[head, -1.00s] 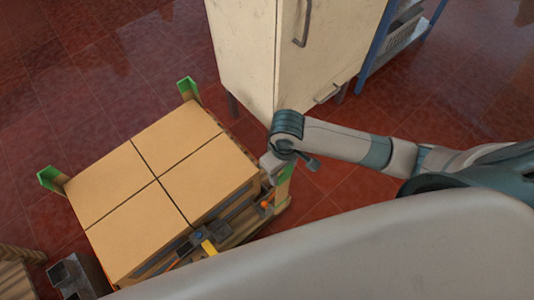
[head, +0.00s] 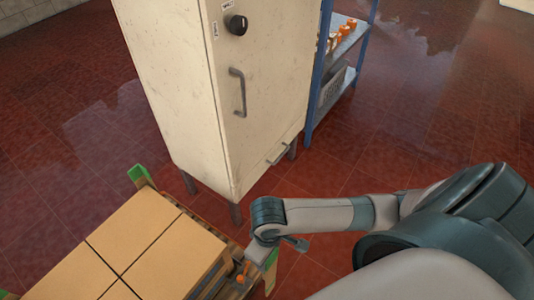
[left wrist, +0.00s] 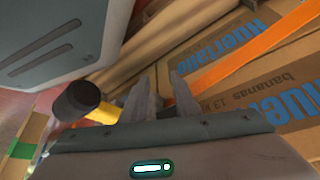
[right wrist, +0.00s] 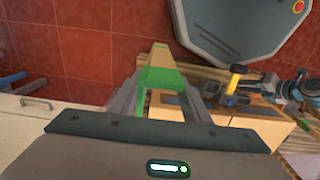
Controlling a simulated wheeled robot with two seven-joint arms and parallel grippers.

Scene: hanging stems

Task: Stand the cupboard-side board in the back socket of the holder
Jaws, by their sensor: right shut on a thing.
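My right gripper (head: 258,256) is at the near right corner of the box stack. That board's green edge (head: 271,266) also shows beside the gripper in the head view. Another green-topped board (head: 140,174) stands at the stack's corner left of the cupboard. My left gripper (left wrist: 163,100) is low beside the cartons, its fingers close together; whether anything is between them is unclear. No holder can be made out now.
A cream cupboard (head: 180,90) stands close behind the stack (head: 130,245), with a blue shelf rack (head: 318,80) to its right. An orange strap (left wrist: 255,50) crosses the cartons. A yellow handle with a black knob (right wrist: 236,70) sticks out near them. Red tiled floor (head: 400,130) is open at right.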

